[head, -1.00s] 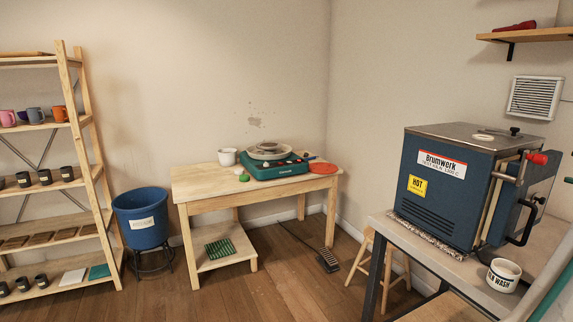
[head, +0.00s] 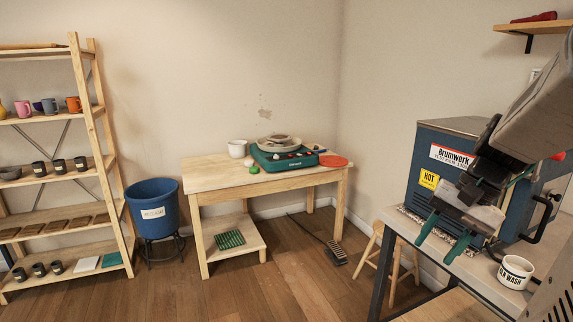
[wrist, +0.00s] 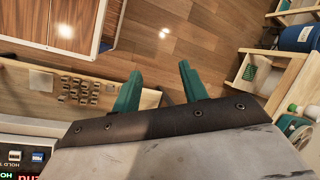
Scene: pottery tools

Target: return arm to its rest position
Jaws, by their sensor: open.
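My gripper (head: 444,240) is at the right of the head view, in front of the blue kiln (head: 425,200) and above the kiln table. Its two green fingers point down and to the left and stand apart with nothing between them. My arm reaches in from the right edge and hides part of the kiln front. In the wrist view my gripper (wrist: 159,76) shows its green fingers apart and empty over wooden floor.
A white wash pot (head: 515,272) stands on the kiln table below my arm. A wooden table (head: 215,172) with a green pottery wheel (head: 285,160), a blue bucket (head: 152,205) and a shelf rack (head: 85,140) stand further left.

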